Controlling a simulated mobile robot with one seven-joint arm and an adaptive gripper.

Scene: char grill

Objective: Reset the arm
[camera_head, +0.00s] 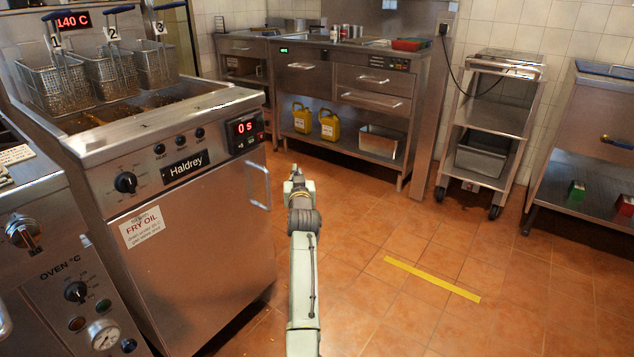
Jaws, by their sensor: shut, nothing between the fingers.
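My arm (303,265) reaches forward from the bottom middle of the head view, low over the tiled floor. My gripper (295,172) is at its far end, small in the picture and pointing away from me. It is shut and holds nothing. It is just right of the fryer's front and apart from the counter beyond. The fingertips are partly hidden by the wrist.
A steel fryer (200,230) with several baskets stands close on the left, its door handle (260,185) jutting out. A counter (345,75) is at the back, a wheeled cart (490,120) right of it. Floor (400,235) with a yellow strip (432,279) is clear.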

